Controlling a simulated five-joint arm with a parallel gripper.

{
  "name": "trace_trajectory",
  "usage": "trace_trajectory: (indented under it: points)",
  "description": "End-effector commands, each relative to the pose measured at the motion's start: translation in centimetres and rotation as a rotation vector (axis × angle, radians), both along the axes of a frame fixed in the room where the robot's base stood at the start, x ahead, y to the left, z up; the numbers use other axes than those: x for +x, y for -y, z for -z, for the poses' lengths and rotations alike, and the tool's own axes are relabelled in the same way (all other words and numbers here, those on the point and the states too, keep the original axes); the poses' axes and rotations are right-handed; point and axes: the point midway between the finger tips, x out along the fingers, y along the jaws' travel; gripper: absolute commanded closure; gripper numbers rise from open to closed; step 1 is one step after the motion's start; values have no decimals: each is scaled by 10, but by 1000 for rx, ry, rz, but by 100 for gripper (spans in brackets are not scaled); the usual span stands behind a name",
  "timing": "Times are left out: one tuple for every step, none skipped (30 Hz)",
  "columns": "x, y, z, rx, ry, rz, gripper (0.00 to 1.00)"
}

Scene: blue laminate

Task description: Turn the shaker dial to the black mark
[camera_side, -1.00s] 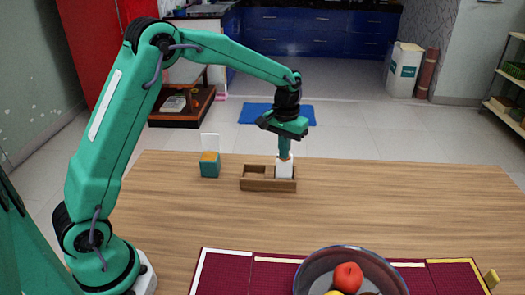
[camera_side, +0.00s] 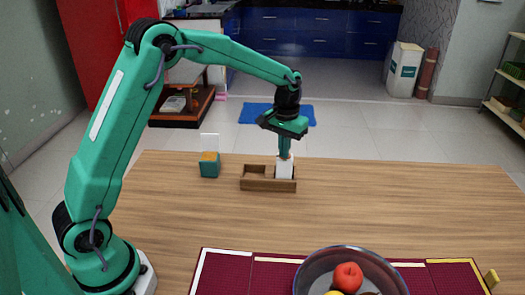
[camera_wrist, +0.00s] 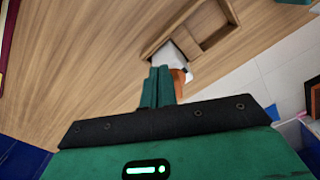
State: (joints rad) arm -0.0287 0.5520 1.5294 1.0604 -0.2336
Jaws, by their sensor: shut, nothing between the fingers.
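The shaker (camera_side: 284,170) is a small white block standing upright in the right compartment of a wooden tray (camera_side: 268,185). In the wrist view the shaker (camera_wrist: 168,56) is partly hidden behind my fingers, and a copper-brown part (camera_wrist: 180,77) shows beside them. I cannot tell clearly whether that part is the dial, and no black mark can be made out. My gripper (camera_side: 285,154) points down at the shaker's top, with its fingers together and nothing between them. Its fingertips (camera_wrist: 160,69) also show in the wrist view; whether they touch the shaker is unclear.
A glass bowl (camera_side: 350,262) of fruit rests on a dark red mat (camera_side: 225,275) at the front. The wooden table (camera_side: 400,200) is clear at right.

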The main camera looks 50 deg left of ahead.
Motion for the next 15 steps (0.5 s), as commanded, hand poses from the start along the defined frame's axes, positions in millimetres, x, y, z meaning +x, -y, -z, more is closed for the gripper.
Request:
trace_trajectory:
  points:
    - [0,0,0,0,0,0,100]
    - [0,0,0,0,0,0,100]
    - [0,0,0,0,0,0,100]
    - [0,0,0,0,0,0,100]
    - [0,-1,0,0,0,0,100]
    - [-1,-1,0,0,0,0,100]
    - [-1,-1,0,0,0,0,100]
    - [-1,-1,0,0,0,0,100]
    - [-1,-2,0,0,0,0,100]
    - [-1,-2,0,0,0,0,100]
    - [-2,-2,0,0,0,-1,100]
    - [-2,-3,0,0,0,-1,100]
    - [-2,-4,0,0,0,-1,100]
    - [-3,-4,0,0,0,-1,100]
    - [-3,-5,0,0,0,-1,100]
